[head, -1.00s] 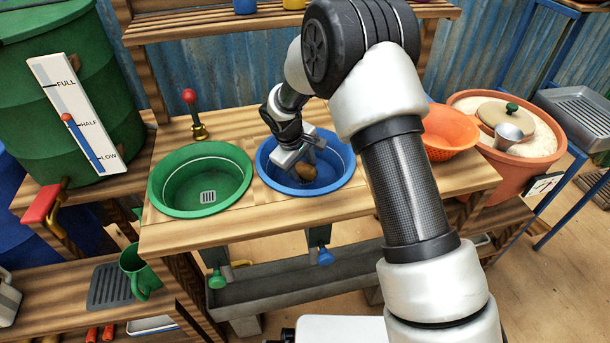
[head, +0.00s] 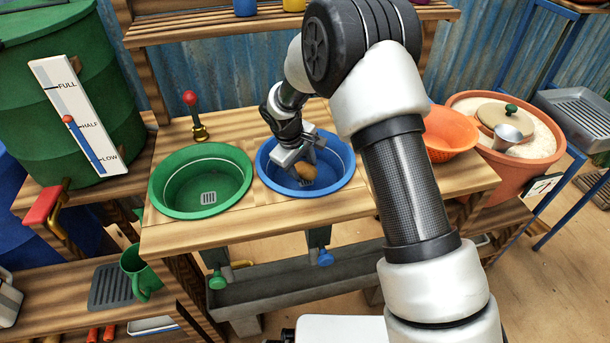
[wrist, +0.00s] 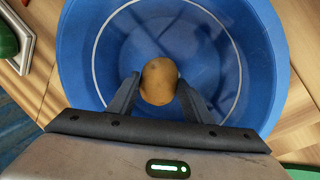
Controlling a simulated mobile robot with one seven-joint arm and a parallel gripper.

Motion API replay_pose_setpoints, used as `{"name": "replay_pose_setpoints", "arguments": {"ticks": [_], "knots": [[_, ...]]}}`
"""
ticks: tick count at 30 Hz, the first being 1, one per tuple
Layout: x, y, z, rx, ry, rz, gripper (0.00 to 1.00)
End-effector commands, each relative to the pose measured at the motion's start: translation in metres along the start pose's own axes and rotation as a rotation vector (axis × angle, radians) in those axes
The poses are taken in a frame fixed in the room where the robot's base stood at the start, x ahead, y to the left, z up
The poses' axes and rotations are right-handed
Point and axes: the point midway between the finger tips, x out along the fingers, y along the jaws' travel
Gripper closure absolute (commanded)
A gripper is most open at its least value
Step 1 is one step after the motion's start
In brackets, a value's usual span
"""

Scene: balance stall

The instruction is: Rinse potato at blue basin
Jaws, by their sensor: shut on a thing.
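The brown potato (head: 306,169) is held between the fingers of my gripper (head: 299,166). In the wrist view, the potato (wrist: 159,81) sits between the two dark fingertips of my gripper (wrist: 158,96). They hold it inside the blue basin (head: 342,178), which is set in the wooden counter. The blue basin (wrist: 82,60) fills most of the wrist view. I cannot tell whether the potato touches the basin floor, or whether the basin holds water.
A green basin (head: 160,190) with a drain grate is left of the blue one. A red-knobbed lever (head: 194,112) stands behind it. An orange colander (head: 448,135) and a terracotta tub (head: 545,150) are at right. Below are a blue tap (head: 325,258) and a grey trough (head: 290,285).

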Motion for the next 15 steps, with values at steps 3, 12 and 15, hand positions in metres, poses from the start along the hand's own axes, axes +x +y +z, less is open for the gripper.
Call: {"name": "replay_pose_setpoints", "arguments": {"ticks": [3, 12, 15], "knots": [[-0.013, 0.004, 0.0, 0.0, 0.001, 0.0, 0.79], [-0.036, 0.011, 0.0, 0.001, 0.0, 0.0, 0.79], [-0.043, 0.013, 0.0, 0.001, 0.0, 0.0, 0.79]]}}
